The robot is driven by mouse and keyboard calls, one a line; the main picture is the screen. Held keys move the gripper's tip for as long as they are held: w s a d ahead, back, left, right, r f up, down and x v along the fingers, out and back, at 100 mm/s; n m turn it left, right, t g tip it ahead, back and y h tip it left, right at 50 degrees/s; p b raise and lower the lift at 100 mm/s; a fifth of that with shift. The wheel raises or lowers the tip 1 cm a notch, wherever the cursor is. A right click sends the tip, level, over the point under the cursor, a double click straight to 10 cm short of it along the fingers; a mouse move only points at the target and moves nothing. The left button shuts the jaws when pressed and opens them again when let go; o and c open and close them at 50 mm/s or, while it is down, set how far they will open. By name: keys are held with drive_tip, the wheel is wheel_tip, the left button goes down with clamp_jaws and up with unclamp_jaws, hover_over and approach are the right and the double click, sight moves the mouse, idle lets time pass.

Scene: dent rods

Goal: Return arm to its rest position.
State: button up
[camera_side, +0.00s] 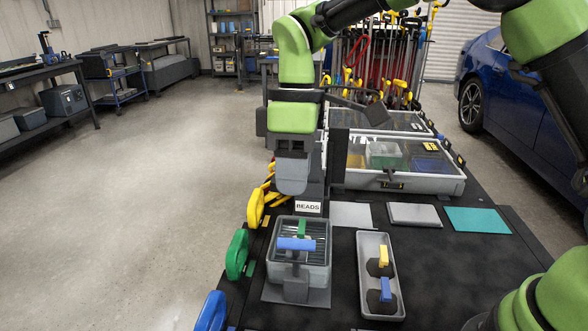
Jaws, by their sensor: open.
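My gripper (292,178) hangs from the green arm, pointing down above the table's left part. It is open and I see nothing in it. It is above and behind a grey bin (328,262) labelled BEADS and apart from it. The bin has a slatted top; a blue-handled piece (296,244) and a green piece (302,228) rest on it. The gap between my fingers is hard to see from this side.
A grey tray (398,306) holds a yellow-handled and a blue-handled piece. Flat grey and teal (477,220) plates lie behind it. A lidded case (448,184) stands further back. Yellow, green (237,254) and blue handles line the table's left edge. A blue car is at right.

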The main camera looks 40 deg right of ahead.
drive_tip(key=s+d+r+m+t, duration=0.2)
drive_tip(key=s+d+r+m, duration=0.2)
drive_tip(key=r, duration=0.3)
drive_tip(key=s+d+r+m+t, duration=0.1)
drive_tip(key=s+d+m+t, duration=0.2)
drive_tip(key=s, duration=0.4)
drive_tip(key=s+d+r+m+t, duration=0.1)
drive_tip(key=s+d+m+t, duration=0.2)
drive_tip(key=s+m, duration=0.3)
drive_tip(key=shift+s+r+t, duration=0.2)
drive_tip(key=shift+s+t, duration=0.2)
drive_tip(key=shift+s, duration=0.25)
